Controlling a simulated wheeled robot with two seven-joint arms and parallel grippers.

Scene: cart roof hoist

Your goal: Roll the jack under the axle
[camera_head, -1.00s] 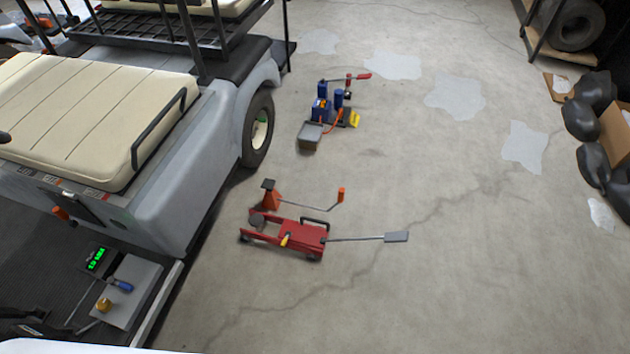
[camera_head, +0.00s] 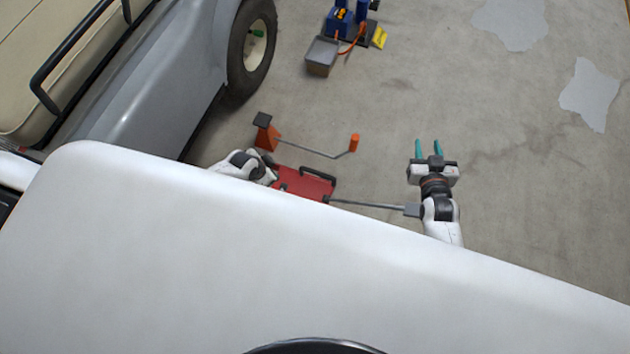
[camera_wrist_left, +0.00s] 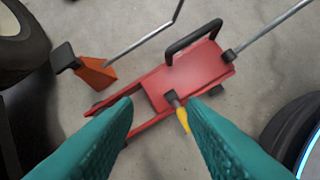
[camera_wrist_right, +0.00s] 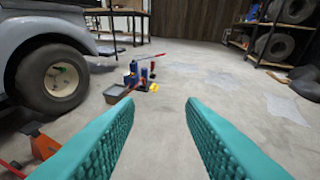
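My right gripper (camera_head: 428,150) is open and empty, to the right of the jack, near the pedal end of the rod. The axle is not visible; the cart's wheel (camera_head: 250,48) is behind the jack.
A blue tool unit with a grey tray (camera_head: 322,55) sits farther back. Floor to the right is clear.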

